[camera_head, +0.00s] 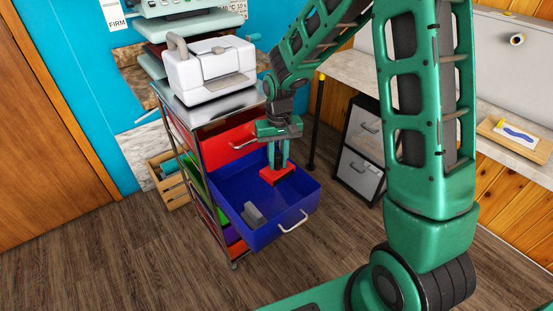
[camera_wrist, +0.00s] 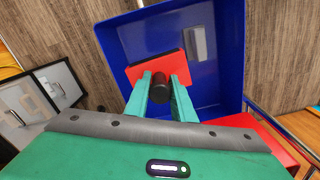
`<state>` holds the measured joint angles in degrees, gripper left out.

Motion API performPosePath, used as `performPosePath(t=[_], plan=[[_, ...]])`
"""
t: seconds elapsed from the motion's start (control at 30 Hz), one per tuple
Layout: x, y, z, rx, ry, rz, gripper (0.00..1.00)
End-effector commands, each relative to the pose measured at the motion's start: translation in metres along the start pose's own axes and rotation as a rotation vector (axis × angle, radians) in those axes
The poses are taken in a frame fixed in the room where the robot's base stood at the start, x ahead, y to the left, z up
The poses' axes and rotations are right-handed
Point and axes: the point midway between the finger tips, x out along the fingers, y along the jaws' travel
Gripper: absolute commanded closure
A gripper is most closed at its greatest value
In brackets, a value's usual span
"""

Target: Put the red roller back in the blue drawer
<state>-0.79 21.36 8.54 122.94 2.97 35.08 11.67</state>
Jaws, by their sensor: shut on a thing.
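The blue drawer (camera_head: 262,236) is pulled out from the metal cart in the head view; its wall also shows in the wrist view (camera_wrist: 236,60). The red roller (camera_head: 278,174) is a red piece with a black cylindrical handle. My gripper (camera_head: 277,163) points down and is shut on it, within the drawer's outline near the back right. In the wrist view my fingers (camera_wrist: 160,90) are on either side of the black handle, with the red part (camera_wrist: 155,69) beyond. I cannot tell whether the roller touches the drawer floor.
A grey block (camera_head: 253,215) lies in the drawer's front left. A red drawer (camera_head: 232,142) sits above the blue one in the cart, with a white machine (camera_head: 208,70) on top. A dark cabinet (camera_head: 362,150) stands to the right. Drawer floor around the roller is clear.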

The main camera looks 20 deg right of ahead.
Motion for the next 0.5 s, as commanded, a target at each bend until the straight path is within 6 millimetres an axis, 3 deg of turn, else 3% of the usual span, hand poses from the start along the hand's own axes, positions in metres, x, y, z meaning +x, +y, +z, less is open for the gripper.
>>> performPosePath(t=[0.5], plan=[[0.0047, -0.0001, -0.0002, 0.000, 0.000, 0.000, 1.00]])
